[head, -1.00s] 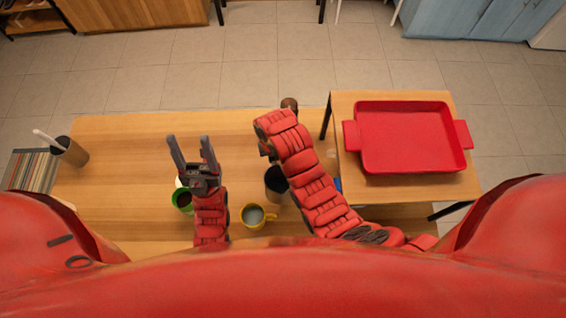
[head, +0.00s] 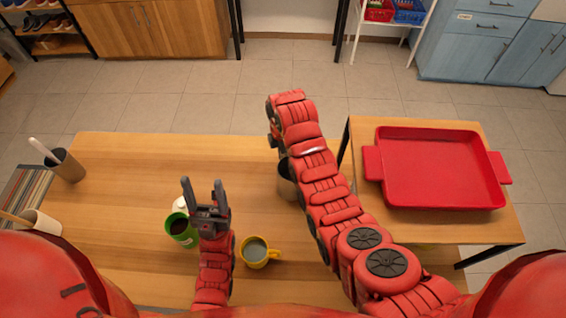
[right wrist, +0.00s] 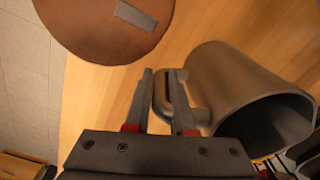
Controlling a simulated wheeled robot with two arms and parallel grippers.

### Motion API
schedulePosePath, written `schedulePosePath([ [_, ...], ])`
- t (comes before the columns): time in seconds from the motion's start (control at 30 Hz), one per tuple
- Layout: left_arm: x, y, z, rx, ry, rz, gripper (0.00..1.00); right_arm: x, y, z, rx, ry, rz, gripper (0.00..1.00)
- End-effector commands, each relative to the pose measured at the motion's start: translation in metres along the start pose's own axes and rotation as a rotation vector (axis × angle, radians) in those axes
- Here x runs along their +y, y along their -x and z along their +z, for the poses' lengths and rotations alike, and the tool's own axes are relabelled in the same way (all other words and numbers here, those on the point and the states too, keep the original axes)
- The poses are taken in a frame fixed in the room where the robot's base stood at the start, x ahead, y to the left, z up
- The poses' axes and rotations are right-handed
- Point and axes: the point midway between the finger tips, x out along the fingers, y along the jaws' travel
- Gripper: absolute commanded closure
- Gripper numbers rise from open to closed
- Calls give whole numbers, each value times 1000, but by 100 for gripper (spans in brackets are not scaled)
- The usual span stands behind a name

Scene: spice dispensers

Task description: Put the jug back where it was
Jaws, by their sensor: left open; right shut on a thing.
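The jug is a grey metallic vessel (head: 287,180) near the right end of the wooden table, partly hidden by my right arm. In the right wrist view the jug (right wrist: 225,80) shows its body, handle and dark open mouth facing lower right. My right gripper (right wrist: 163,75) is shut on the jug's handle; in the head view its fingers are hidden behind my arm. I cannot tell whether the jug touches the table. My left gripper (head: 203,184) is open and empty, beside a green mug (head: 180,228) with dark contents.
A yellow mug (head: 255,252) stands nearer me. A red tray (head: 440,170) sits on the side table at right. A dark cup (head: 66,166) stands at left. A brown round thing (right wrist: 105,25) lies close beyond my right gripper. The table's far middle is clear.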

Motion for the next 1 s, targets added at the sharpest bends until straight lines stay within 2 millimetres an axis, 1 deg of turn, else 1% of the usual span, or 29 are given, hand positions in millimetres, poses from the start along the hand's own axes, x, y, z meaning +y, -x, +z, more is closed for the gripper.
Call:
schedulePosePath([
  [0.03, 0, -4, -1, -1, 0, 0, 40, 4, 4, 2, 0, 0, 0, 100],
  [0.33, 0, -8, -1, -1, 0, 0, 40, 12, 2, 5, 0, -1, 0, 100],
  [0.5, -1, -22, -4, -1, 0, 0, 40, 10, -16, 5, 0, -1, -5, 100],
  [0.7, -1, -25, -4, -1, 0, 0, 40, 12, -31, 5, 0, -1, -1, 100],
  [1.0, -1, -25, -4, -1, 0, 0, 40, 12, -35, 5, 0, -1, 1, 100],
])
